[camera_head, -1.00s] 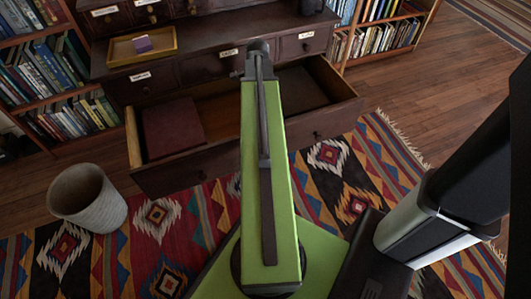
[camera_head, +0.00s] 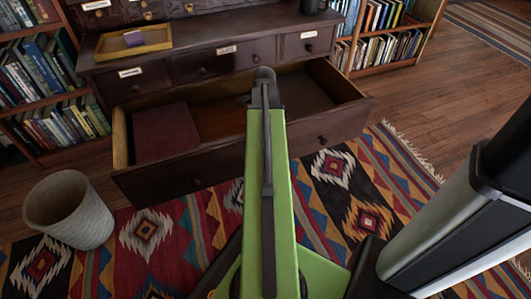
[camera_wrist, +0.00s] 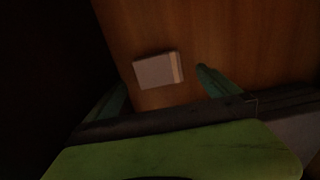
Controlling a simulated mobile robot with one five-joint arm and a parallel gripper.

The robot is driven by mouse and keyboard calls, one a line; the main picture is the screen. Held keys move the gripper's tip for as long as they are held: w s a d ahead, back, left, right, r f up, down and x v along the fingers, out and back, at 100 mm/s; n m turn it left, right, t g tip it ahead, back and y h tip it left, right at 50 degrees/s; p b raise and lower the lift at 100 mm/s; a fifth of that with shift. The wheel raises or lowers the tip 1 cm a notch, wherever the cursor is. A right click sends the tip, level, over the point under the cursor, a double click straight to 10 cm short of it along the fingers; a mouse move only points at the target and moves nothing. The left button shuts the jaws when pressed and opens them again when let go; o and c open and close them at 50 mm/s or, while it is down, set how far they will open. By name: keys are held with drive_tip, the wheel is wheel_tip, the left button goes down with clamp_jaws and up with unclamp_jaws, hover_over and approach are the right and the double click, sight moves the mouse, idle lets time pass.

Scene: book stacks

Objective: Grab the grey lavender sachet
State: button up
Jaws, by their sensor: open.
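In the wrist view a small flat grey block with a cream strip along its right end (camera_wrist: 157,70), which looks like the grey sachet, lies on a brown wooden surface. My gripper (camera_wrist: 161,82) is open, with one greenish finger on each side of the block's near end. I cannot tell whether the fingers are level with it or above it. In the head view my arm reaches into the open drawer (camera_head: 240,162) of the dark cabinet. The fingers and the grey block are hidden there behind my arm.
A dark red flat book or box (camera_head: 165,132) lies in the drawer's left part. A yellow wooden tray (camera_head: 110,50) with a purple block (camera_head: 134,38) stands on the cabinet top. A woven bin (camera_head: 68,210) stands on the patterned rug (camera_head: 140,235). Bookshelves flank the cabinet.

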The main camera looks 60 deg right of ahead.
wheel_tip(320, 180, down, 6)
drive_tip(key=b, duration=0.5)
drive_tip(key=shift+s+r, duration=0.15)
drive_tip(key=shift+r, duration=0.3)
drive_tip(key=shift+c, duration=0.4)
drive_tip(key=c, duration=1.3)
wheel_tip(320, 180, up, 10)
drive_tip(key=p, duration=1)
